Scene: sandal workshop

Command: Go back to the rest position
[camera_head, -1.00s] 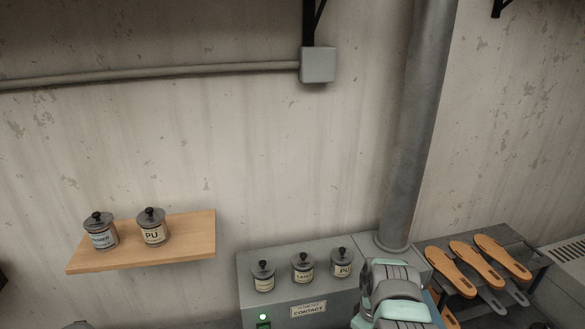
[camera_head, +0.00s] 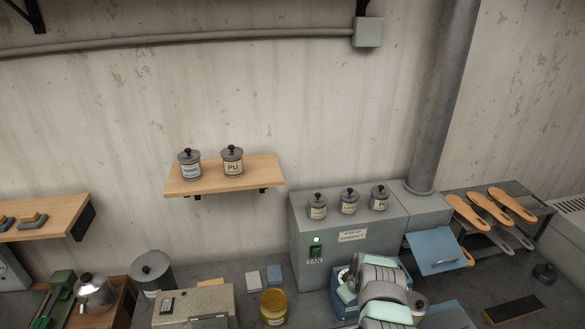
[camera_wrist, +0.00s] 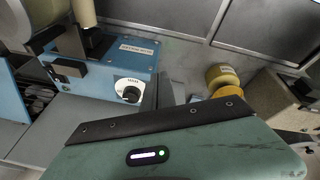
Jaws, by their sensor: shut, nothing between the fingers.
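My gripper (camera_wrist: 165,118) shows in the wrist view as a green housing with a dark front strip and a small lit indicator. It is shut, with nothing held; its fingertips are hard to make out. My arm shows as mint and grey links at the bottom right of the head view, in front of the grey fan box (camera_head: 345,232). The wrist view looks down past the housing at a blue machine (camera_wrist: 115,72) with a dial, at upper left, and a yellow jar (camera_wrist: 222,76) at upper right. The gripper appears apart from both.
Three lidded pots (camera_head: 349,203) stand on the fan box. A wall shelf (camera_head: 225,181) holds two more. Orange sole shapes (camera_head: 490,208) lie on a rack at right. A kettle (camera_head: 92,292), a grey canister (camera_head: 152,272) and a yellow jar (camera_head: 273,306) crowd the bench at left and centre.

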